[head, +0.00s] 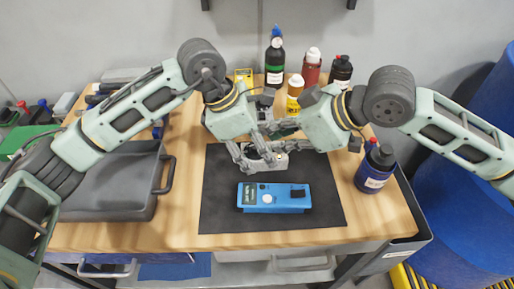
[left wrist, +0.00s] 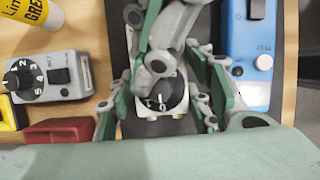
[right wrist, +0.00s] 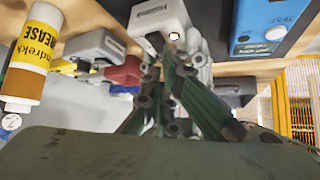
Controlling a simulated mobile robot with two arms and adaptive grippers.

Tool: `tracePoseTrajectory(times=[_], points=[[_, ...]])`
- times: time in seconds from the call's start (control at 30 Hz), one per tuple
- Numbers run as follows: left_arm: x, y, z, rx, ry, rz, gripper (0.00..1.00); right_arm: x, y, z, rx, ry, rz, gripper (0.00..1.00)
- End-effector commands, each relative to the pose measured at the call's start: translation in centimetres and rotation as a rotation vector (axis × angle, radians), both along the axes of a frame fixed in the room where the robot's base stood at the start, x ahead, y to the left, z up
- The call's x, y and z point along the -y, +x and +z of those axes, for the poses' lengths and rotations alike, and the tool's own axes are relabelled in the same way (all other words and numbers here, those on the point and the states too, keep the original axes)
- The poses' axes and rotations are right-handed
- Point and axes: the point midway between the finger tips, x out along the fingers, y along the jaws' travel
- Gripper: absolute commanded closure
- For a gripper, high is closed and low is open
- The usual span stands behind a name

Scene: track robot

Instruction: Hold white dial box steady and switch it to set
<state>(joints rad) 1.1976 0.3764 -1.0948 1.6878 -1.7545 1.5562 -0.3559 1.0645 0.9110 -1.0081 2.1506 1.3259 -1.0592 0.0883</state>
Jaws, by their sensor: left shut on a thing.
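The white dial box (head: 277,162) stands on the dark mat (head: 225,215), mostly hidden by my grippers. In the left wrist view its black dial (left wrist: 176,97) faces up, with its markings covered. My left gripper (head: 250,160) is shut on the white box, with a finger on either side (left wrist: 160,112). A white box end also shows in the right wrist view (right wrist: 157,18).
A blue device (head: 275,197) lies on the mat just in front. A grey box with a numbered dial (left wrist: 48,78) and a red object (left wrist: 58,131) sit nearby. Bottles (head: 274,62) stand behind, a blue bottle (head: 375,170) at right, a grey tray (head: 110,185) at left.

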Motion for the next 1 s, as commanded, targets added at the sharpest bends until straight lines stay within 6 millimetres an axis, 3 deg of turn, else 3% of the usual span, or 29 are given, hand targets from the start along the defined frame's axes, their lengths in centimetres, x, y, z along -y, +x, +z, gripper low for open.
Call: tracePoseTrajectory(times=[0.27, 1.0], points=[[0.0, 0.0, 0.1, 0.001, -0.001, 0.000, 0.95, 0.0, 0.0, -0.2, 0.000, 0.000, 0.000, 1.00], [0.3, -0.2, 0.3, 0.002, -0.008, -0.010, 0.95, 0.3, 0.0, -3.1, -0.011, -0.012, -0.006, 1.00]])
